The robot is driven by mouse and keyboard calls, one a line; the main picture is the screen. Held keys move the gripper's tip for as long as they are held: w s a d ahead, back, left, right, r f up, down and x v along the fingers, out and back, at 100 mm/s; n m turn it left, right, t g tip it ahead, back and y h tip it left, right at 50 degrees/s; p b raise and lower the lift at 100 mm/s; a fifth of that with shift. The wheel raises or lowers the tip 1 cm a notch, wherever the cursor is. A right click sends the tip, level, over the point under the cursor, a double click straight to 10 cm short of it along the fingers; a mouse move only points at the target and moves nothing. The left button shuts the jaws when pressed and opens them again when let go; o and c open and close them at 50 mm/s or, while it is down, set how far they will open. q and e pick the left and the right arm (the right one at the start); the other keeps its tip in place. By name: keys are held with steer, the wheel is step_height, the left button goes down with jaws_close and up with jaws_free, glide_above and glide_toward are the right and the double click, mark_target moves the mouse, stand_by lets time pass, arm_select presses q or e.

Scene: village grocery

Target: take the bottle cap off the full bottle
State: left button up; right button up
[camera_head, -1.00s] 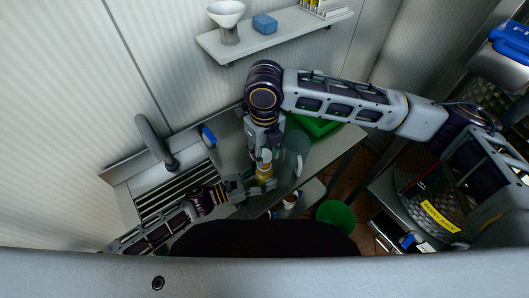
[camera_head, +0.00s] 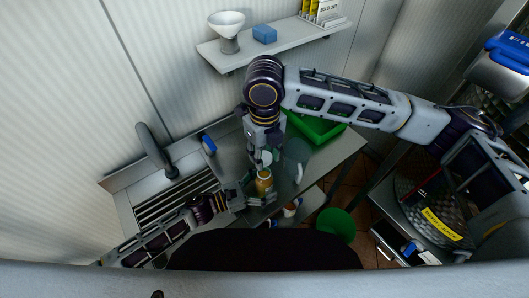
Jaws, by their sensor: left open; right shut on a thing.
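The full bottle (camera_head: 263,184), amber with a pale top, stands upright on the counter in the lower middle of the head view. My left gripper (camera_head: 258,195) is open, with its fingers beside the lower part of the bottle. My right gripper (camera_head: 265,157) comes down from above and is shut on a small whitish round thing, which looks like the bottle cap (camera_head: 266,157). It is just above the bottle's top, with what looks like a small gap between them. The fingers partly hide the cap.
A clear container (camera_head: 297,151) stands close right of my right gripper. A green crate (camera_head: 318,128) is behind it. The sink grating (camera_head: 172,197) and tap (camera_head: 154,150) are at left. A shelf (camera_head: 285,43) is on the wall. A green round thing (camera_head: 336,224) is low at right.

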arm_select(q)
steer(key=shift+a, duration=0.1)
steer(key=v, duration=1.2)
stand_by(0.6)
steer(key=shift+s, duration=0.15)
stand_by(0.4)
